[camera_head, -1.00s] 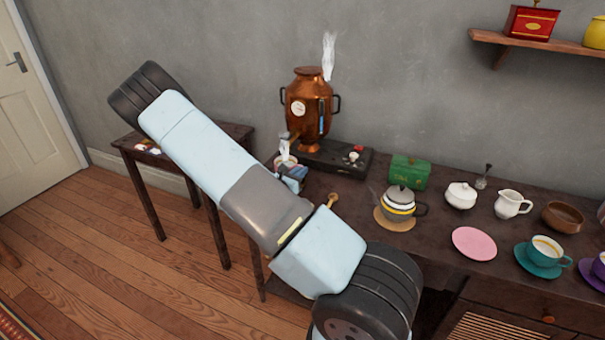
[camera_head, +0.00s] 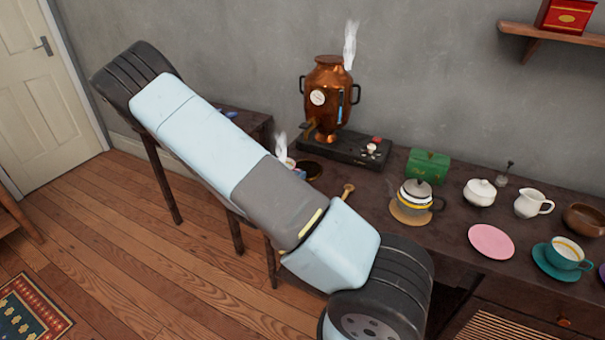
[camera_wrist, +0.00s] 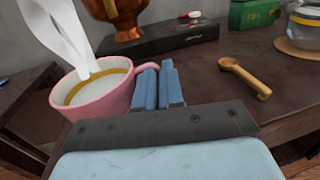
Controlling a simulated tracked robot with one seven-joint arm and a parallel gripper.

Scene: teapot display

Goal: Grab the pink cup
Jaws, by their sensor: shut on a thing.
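The pink cup (camera_wrist: 100,105) is at the left of the wrist view, with pale liquid, a gold band inside and white steam rising. My gripper (camera_wrist: 157,70) has its two blue fingers shut on the cup's handle, at the cup's right side. In the head view the cup (camera_head: 287,162) is small and partly hidden by my arm and gripper. It is held near the left end of the dark table (camera_head: 385,245). A pink saucer (camera_head: 491,241) lies empty on the table to the right.
A copper samovar (camera_head: 328,95) stands on a black base behind the cup. A wooden spoon (camera_wrist: 245,78) lies right of my gripper. The teapot (camera_head: 413,198), green box (camera_head: 428,166), white sugar bowl (camera_head: 480,192), milk jug (camera_head: 533,203) and teal cup (camera_head: 566,252) stand farther right.

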